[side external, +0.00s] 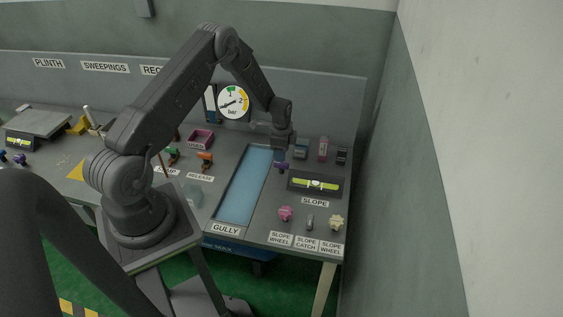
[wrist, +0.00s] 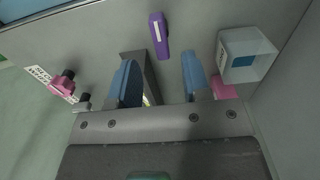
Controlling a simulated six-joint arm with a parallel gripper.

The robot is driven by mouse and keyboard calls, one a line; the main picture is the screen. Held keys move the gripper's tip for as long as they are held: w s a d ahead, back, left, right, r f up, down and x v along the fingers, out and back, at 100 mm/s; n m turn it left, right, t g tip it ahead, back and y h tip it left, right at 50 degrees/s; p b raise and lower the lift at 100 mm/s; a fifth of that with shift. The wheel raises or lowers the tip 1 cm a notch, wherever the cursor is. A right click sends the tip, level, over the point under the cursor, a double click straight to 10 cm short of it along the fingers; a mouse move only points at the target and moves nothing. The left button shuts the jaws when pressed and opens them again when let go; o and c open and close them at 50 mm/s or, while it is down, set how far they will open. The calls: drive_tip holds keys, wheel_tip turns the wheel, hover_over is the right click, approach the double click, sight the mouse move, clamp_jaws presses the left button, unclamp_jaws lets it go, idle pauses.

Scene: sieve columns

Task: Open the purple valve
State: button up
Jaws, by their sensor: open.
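The purple valve handle (side external: 281,166) sits on the bench at the right edge of the blue gully. In the wrist view the purple valve (wrist: 159,36) shows at the top middle, its lever long and narrow. My gripper (side external: 284,146) is above and just behind it in the side external view. In the wrist view my gripper (wrist: 160,80) has its two blue-padded fingers spread, with nothing held between them. The purple valve lies beyond the fingertips, apart from them and roughly in line with the gap.
The gully (side external: 244,187) lies left of the valve. A level panel (side external: 315,184) stands close on the right. A clear box with a blue patch (wrist: 246,56) is near the right finger. The pink slope wheel (side external: 286,213) is nearer the front edge. Orange and green handles stand left.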

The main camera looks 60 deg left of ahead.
sight(281, 163)
wheel_tip(281, 163, down, 5)
drive_tip(key=shift+f, duration=0.1)
idle(0.3)
clamp_jaws()
